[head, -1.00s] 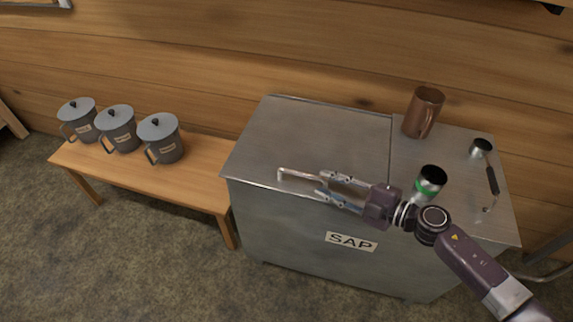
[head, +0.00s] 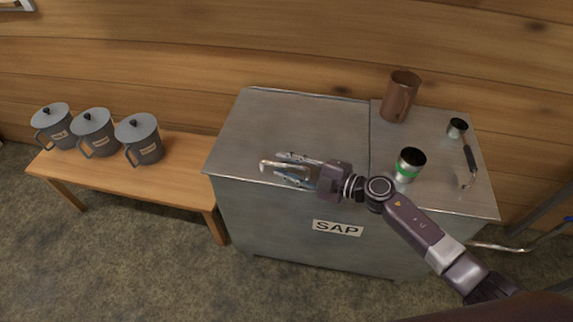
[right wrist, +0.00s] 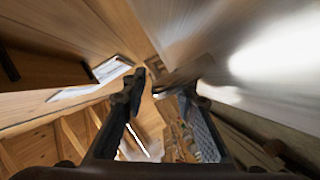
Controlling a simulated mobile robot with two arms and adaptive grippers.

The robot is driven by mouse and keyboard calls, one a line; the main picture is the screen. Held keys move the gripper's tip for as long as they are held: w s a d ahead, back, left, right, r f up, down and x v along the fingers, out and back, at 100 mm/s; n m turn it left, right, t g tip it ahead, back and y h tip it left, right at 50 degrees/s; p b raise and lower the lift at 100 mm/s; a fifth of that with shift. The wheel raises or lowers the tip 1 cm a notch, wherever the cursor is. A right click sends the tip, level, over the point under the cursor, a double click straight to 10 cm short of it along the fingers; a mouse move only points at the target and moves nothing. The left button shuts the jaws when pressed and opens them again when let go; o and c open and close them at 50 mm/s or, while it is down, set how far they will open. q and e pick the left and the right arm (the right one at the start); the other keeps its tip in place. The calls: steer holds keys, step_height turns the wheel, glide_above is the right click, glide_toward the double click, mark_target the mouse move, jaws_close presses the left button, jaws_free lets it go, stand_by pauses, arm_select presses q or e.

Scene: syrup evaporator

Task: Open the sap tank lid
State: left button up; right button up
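The grey metal sap tank (head: 280,225) with its "SAP" label (head: 338,228) stands against the wooden wall. Its flat lid (head: 290,125) lies shut over the left part of the top. A thin bar handle (head: 266,164) shows at the lid's front edge. My right gripper (head: 284,168) is at this handle, its two fingers apart on the far and near sides of the bar. My left gripper is not in view.
A wooden bench (head: 180,178) at left holds three lidded grey mugs (head: 139,140). The lid's surface is clear.

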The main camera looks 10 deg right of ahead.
jaws_close()
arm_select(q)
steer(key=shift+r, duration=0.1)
arm_select(e)
steer(key=shift+w+r+p, duration=0.1)
steer(key=shift+r+p, duration=0.45)
steer(key=shift+p, duration=0.2)
arm_select(q)
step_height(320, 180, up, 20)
steer(key=p, duration=1.9)
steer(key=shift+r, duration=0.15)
arm_select(e)
steer(key=w+d+r+m+g, duration=0.1)
steer(key=w+r, duration=0.3)
steer(key=r, duration=0.5)
steer(key=w+d+r+m+g, duration=0.1)
steer(key=w+d+r+m, duration=0.1)
steer(key=r, duration=0.8)
steer(key=shift+w+r+m+g, duration=0.15)
steer(key=shift+w+m+g, duration=0.25)
steer(key=shift+w, duration=0.95)
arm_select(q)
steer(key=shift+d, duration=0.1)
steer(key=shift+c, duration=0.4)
